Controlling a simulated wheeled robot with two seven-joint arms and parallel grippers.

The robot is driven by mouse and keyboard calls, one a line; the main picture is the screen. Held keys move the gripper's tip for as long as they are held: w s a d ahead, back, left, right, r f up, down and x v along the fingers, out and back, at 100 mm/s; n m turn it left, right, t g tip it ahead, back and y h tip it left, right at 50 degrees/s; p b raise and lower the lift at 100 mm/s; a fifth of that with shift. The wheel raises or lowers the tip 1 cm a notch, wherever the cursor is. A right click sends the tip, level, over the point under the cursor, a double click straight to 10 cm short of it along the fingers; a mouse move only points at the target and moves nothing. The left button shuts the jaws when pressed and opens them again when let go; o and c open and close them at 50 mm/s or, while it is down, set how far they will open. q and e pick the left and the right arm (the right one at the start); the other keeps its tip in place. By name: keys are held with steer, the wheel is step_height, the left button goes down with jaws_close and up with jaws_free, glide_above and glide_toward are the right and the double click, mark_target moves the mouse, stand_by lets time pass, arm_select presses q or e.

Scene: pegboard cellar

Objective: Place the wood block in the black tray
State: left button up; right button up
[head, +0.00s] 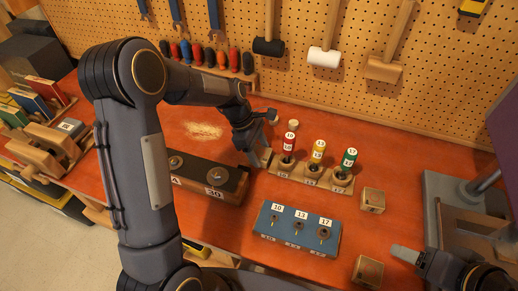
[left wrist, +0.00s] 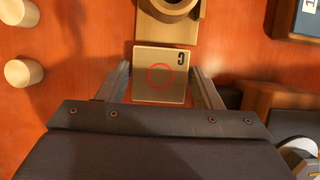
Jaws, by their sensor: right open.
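The wood block (left wrist: 161,88), a light square with a dark letter and a red ring on top, lies between my left gripper's fingers (left wrist: 161,72) in the left wrist view. A thin gap shows beside it, so the fingers look open around it. In the head view my left gripper (head: 262,158) is low over the red bench, left of the bottle rack, and mostly hides the block. A long dark-topped box (head: 228,184) with a wood rim, perhaps the black tray, stands nearer and left; my arm covers part. My right gripper (head: 405,254) is open and empty at lower right.
A blue block (head: 297,240) and two small wooden boxes (head: 373,201) stand nearer. A grey vise (head: 455,205) is at right.

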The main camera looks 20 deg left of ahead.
arm_select(q)
steer(key=shift+o, duration=1.3)
